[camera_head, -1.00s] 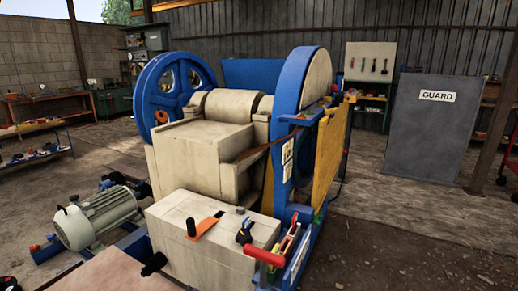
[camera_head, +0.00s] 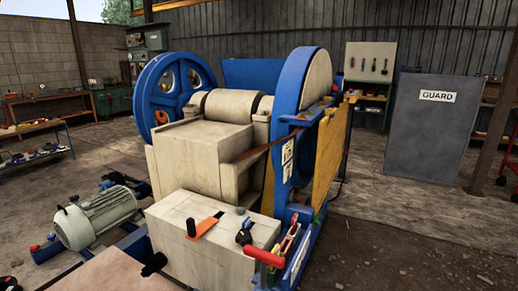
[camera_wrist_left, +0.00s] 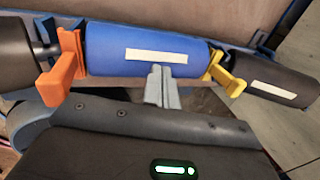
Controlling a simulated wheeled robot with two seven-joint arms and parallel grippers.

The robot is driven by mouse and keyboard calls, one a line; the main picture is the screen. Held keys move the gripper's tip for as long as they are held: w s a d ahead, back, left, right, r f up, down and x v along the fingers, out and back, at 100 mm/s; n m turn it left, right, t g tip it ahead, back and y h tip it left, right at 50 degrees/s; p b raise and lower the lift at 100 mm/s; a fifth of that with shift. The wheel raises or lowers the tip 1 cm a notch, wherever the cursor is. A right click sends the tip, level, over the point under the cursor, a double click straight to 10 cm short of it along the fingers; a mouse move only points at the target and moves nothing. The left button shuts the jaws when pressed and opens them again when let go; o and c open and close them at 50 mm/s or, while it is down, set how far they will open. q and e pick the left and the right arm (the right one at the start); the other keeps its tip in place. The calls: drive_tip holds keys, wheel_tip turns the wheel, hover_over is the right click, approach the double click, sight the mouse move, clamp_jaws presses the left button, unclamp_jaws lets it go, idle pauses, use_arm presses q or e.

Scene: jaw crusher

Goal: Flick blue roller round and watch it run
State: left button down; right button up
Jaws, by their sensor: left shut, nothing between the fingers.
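The blue roller (camera_wrist_left: 145,48) lies across the upper part of the left wrist view, with a white stripe (camera_wrist_left: 156,56) along its side. An orange bracket (camera_wrist_left: 66,70) is at its left end and a yellow bracket (camera_wrist_left: 224,72) at its right end. My left gripper (camera_wrist_left: 161,72) is shut and empty, with its grey fingertips overlapping the roller's lower edge near the stripe. I cannot tell whether they touch it. My right gripper is in neither view. I cannot make out the blue roller in the head view.
Dark rollers flank the blue one, one at the left (camera_wrist_left: 14,55) and one at the right (camera_wrist_left: 265,78) with a white stripe. The head view shows the crusher with its blue flywheel (camera_head: 146,92), a motor (camera_head: 97,219) and a grey guard panel (camera_head: 433,125). Floor is clear at the lower right.

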use_arm(q)
drive_tip(key=shift+r, duration=0.3)
drive_tip(key=shift+s+d+p, duration=0.3)
drive_tip(key=shift+d+p, duration=0.15)
drive_tip(key=shift+d, duration=0.1)
drive_tip(key=d, duration=0.1)
drive_tip(key=s+d+p, duration=0.1)
drive_tip(key=d, duration=0.1)
drive_tip(key=s+d, duration=0.1)
drive_tip(key=shift+s+d+f+p, duration=0.15)
drive_tip(key=shift+d+p, duration=0.1)
drive_tip(key=shift+p, duration=0.15)
drive_tip(key=shift+f+b, duration=0.65)
drive_tip(key=shift+f, duration=0.15)
drive_tip(key=shift+a, duration=0.1)
